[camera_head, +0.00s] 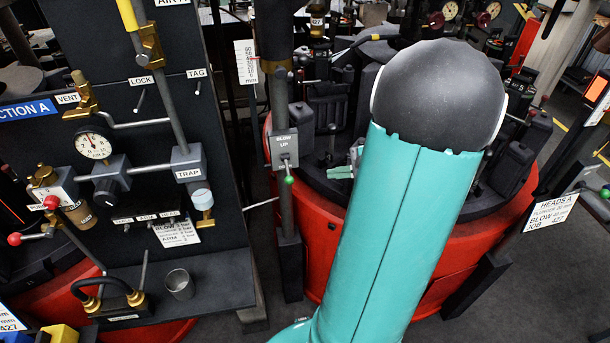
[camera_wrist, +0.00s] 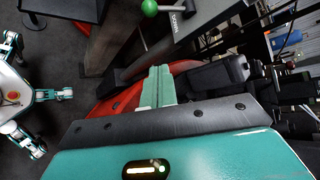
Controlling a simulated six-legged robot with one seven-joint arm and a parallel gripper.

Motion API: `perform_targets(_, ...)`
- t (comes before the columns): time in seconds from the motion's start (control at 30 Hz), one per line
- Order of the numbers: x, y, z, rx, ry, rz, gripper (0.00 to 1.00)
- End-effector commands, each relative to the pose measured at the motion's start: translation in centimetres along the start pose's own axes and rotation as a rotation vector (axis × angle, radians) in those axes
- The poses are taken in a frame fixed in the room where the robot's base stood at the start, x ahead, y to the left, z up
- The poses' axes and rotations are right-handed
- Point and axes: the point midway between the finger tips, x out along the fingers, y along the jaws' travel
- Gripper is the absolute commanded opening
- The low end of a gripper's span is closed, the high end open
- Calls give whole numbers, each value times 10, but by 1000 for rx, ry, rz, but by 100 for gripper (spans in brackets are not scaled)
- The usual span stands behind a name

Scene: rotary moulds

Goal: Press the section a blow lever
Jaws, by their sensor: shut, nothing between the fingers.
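A lever with a green ball knob (camera_head: 289,181) sticks out below a small grey box labelled "BLOW UP" (camera_head: 284,147) on a dark post. In the wrist view a green ball knob (camera_wrist: 149,8) shows at the top edge, beyond the fingertips, near a plate reading "DOWN" (camera_wrist: 183,15). My gripper (camera_head: 341,172) is to the right of the green knob in the head view, partly hidden by my teal arm. Its fingers (camera_wrist: 158,70) are together and empty, apart from the knob.
The black "SECTION A" panel (camera_head: 50,150) at left carries a gauge (camera_head: 93,145), pipes, valves and red-knobbed levers. A metal cup (camera_head: 180,284) stands on its shelf. The red round machine base (camera_head: 320,240) with dark moulds lies behind my arm. Open floor shows between panel and machine.

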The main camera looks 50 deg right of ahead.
Motion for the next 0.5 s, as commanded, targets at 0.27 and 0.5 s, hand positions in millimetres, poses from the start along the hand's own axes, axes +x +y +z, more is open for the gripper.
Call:
perform_targets(0.27,34,0,1,0,-5,4,0)
perform_targets(0.5,78,-1,1,-1,-6,3,0)
